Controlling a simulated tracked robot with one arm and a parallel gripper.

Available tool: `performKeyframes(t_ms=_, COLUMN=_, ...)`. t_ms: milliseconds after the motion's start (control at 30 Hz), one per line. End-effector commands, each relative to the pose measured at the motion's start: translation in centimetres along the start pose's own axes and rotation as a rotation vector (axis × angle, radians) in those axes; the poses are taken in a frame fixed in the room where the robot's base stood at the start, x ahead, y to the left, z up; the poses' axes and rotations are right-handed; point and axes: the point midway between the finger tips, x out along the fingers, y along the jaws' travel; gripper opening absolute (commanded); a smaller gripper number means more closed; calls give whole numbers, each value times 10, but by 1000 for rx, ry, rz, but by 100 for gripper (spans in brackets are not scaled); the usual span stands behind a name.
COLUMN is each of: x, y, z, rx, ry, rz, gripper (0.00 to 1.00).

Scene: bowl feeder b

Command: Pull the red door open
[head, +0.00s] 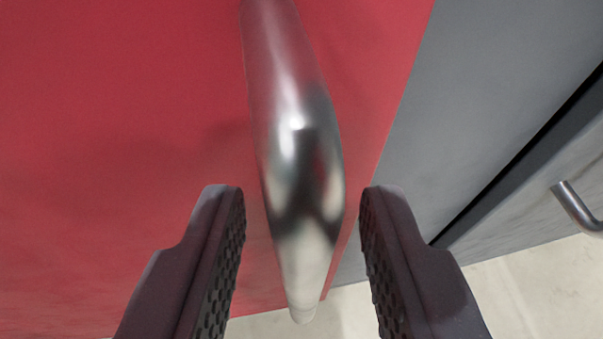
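The red door (120,130) fills the left and middle of the head view. Its shiny metal bar handle (297,150) runs from the top edge down to a rounded end near the bottom. My gripper (303,215) is open, with one dark, textured finger on each side of the handle's lower part. A gap shows between each finger and the handle in the picture. How deep the fingers reach around the handle is hard to tell. The door's right edge meets a grey panel, and no clear opening shows there.
A grey panel (480,90) lies to the right of the door. Beyond a dark gap is another grey front with a small metal handle (576,207). Pale floor (520,295) shows along the bottom.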

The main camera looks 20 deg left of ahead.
Motion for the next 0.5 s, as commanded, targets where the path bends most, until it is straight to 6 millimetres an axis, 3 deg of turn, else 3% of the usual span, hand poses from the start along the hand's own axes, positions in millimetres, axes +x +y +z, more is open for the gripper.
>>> performKeyframes(t_ms=333, x=4, y=0, z=0, rx=0, ry=0, rz=0, gripper=32)
performKeyframes(t_ms=367, x=4, y=0, z=0, rx=0, ry=0, rz=0, gripper=29)
performKeyframes(t_ms=467, x=4, y=0, z=0, rx=0, ry=-1, rz=-1, gripper=1)
performKeyframes(t_ms=500, x=4, y=0, z=0, rx=0, ry=-1, rz=-1, gripper=0)
